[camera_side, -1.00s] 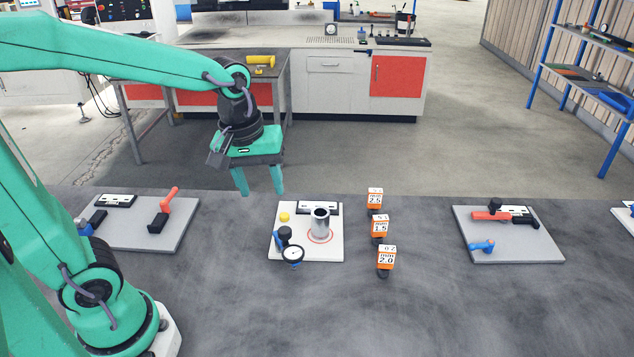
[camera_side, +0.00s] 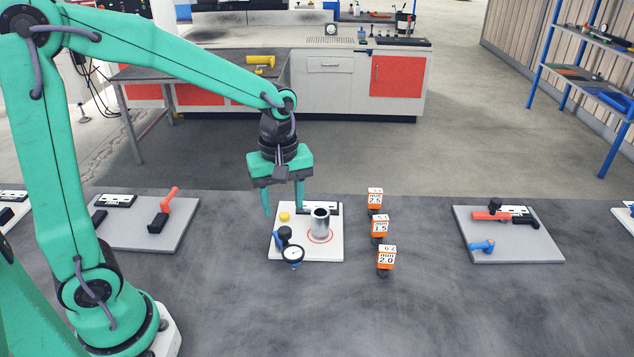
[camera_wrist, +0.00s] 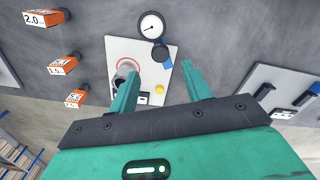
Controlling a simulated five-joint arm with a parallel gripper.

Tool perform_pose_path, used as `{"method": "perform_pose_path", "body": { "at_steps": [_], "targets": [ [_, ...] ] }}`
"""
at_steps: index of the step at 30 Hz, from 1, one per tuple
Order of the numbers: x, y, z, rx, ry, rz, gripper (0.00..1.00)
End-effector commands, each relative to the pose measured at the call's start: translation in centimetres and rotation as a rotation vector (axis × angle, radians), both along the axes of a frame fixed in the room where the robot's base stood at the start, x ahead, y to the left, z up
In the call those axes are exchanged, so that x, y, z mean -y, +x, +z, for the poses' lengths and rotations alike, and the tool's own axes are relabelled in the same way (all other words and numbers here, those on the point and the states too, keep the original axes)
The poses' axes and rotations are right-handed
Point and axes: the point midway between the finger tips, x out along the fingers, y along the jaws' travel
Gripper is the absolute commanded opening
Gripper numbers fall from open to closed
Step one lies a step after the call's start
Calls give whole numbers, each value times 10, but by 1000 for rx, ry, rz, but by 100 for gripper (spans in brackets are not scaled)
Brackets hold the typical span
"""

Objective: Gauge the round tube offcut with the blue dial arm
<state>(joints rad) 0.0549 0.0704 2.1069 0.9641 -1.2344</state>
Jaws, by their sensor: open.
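The round tube offcut (camera_side: 320,226), a short grey metal cylinder, stands upright inside a red ring on a white plate (camera_side: 330,254). In the wrist view the tube (camera_wrist: 121,75) is partly hidden by a finger. The blue dial arm (camera_side: 278,239) has a black knob and a round white dial (camera_side: 293,254) at the plate's front left. In the wrist view the dial (camera_wrist: 151,25) and its blue part (camera_wrist: 162,56) lie beyond the fingers. My gripper (camera_side: 283,211) is open and empty, above the plate's back left, near a yellow button (camera_side: 285,217) and apart from the tube.
Several orange blocks stand right of the plate, including one marked 2.0 (camera_side: 386,259). A grey plate with red and blue levers (camera_side: 508,245) lies farther right. Another grey plate (camera_side: 178,234) with a red-handled lever lies left. The bench front is clear.

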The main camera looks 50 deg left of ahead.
Motion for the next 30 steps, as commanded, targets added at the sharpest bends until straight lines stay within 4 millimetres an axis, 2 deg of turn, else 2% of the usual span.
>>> {"method": "perform_pose_path", "body": {
  "at_steps": [15, 20, 28, 30],
  "targets": [
    [0, -1, -58, -3, 0, -1, 49],
    [0, -1, -65, -2, 0, -1, 49],
    [0, -1, -66, 0, 0, -1, 49],
    [0, -1, -66, 0, 0, -1, 37]
  ]
}}
